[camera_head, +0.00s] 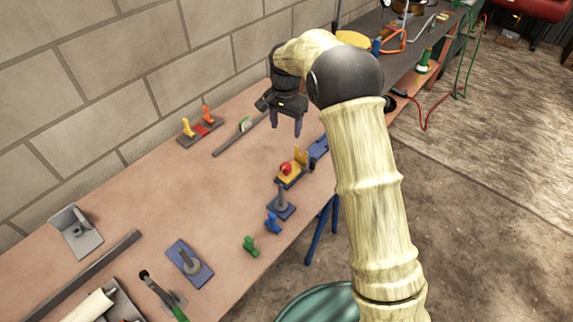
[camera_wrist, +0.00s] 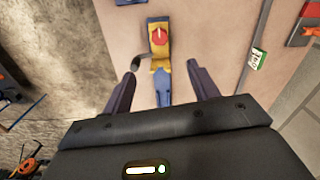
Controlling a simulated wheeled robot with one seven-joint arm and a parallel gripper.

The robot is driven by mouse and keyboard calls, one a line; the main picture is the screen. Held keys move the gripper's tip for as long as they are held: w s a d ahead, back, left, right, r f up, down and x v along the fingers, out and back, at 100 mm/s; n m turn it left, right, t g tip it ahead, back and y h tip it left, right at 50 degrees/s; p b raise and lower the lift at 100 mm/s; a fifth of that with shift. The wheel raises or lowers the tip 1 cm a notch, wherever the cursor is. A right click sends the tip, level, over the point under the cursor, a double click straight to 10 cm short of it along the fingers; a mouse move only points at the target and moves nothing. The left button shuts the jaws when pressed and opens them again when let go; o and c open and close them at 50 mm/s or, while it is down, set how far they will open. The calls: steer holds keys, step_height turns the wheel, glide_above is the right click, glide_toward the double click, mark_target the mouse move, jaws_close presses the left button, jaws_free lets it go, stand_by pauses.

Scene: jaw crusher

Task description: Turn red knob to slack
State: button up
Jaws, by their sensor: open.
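The red knob (camera_head: 286,168) sits on a small blue and yellow device near the right edge of the bench. In the wrist view the red knob (camera_wrist: 159,37) is on the yellow body (camera_wrist: 158,52), ahead of my fingers and roughly centred between them. A dark lever or ball shows beside the yellow body on its left. My gripper (camera_head: 287,126) is above the bench, behind the device in the head view, fingers pointing down.
A blue plate with a post (camera_head: 281,206), a blue clamp (camera_head: 272,223) and a green piece (camera_head: 250,245) stand near the device. A board with yellow and orange levers (camera_head: 201,126) is by the wall.

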mark_target(286, 166)
step_height(286, 166, down, 17)
steer(key=shift+f+p, duration=0.2)
steer(key=shift+p, duration=0.75)
steer(key=c, duration=1)
